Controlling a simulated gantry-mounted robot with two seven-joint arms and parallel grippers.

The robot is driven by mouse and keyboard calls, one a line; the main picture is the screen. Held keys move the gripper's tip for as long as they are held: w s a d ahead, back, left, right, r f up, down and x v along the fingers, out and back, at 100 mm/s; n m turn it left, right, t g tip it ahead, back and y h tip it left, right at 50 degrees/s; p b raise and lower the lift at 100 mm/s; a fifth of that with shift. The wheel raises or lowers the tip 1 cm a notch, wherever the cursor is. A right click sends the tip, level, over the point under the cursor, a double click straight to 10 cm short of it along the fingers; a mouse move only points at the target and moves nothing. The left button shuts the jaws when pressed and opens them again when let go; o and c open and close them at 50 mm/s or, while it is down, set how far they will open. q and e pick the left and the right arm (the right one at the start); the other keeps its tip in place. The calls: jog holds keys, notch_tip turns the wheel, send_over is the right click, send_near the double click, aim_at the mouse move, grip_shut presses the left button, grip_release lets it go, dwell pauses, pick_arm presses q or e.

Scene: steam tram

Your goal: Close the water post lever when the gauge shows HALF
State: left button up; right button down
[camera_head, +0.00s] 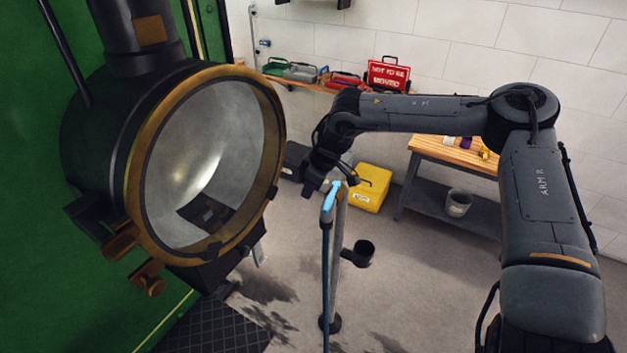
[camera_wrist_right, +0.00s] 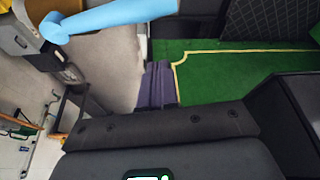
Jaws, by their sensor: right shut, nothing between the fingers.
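The water post (camera_head: 337,265) is a thin grey upright standing on the floor in the head view. Its light blue lever (camera_head: 331,196) is at the top, with a dark blue hose or rod running down beside the post. The lever also crosses the upper left of the right wrist view (camera_wrist_right: 120,16). My right gripper (camera_head: 312,184) is at the post's top, close beside the lever. Its fingers (camera_wrist_right: 157,84) are together and empty; I cannot tell whether they touch the lever. I see no readable gauge in either view. My left gripper is out of view.
The green tram with a large brass-rimmed round lamp (camera_head: 205,165) fills the left. A black cup (camera_head: 364,252) sticks out from the post.

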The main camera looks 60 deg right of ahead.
aim_at(331, 197)
jog(key=shift+s+d+f+p, duration=0.1)
jog(key=shift+s+f+p, duration=0.2)
jog(key=shift+s, duration=0.3)
jog(key=shift+s+d+f+p, duration=0.1)
jog(key=shift+s+f+p, duration=0.1)
jog(key=shift+s+p, duration=0.3)
jog(key=shift+s+d+f+p, duration=0.1)
jog(key=shift+s+f+p, duration=0.15)
jog(key=shift+s, duration=0.45)
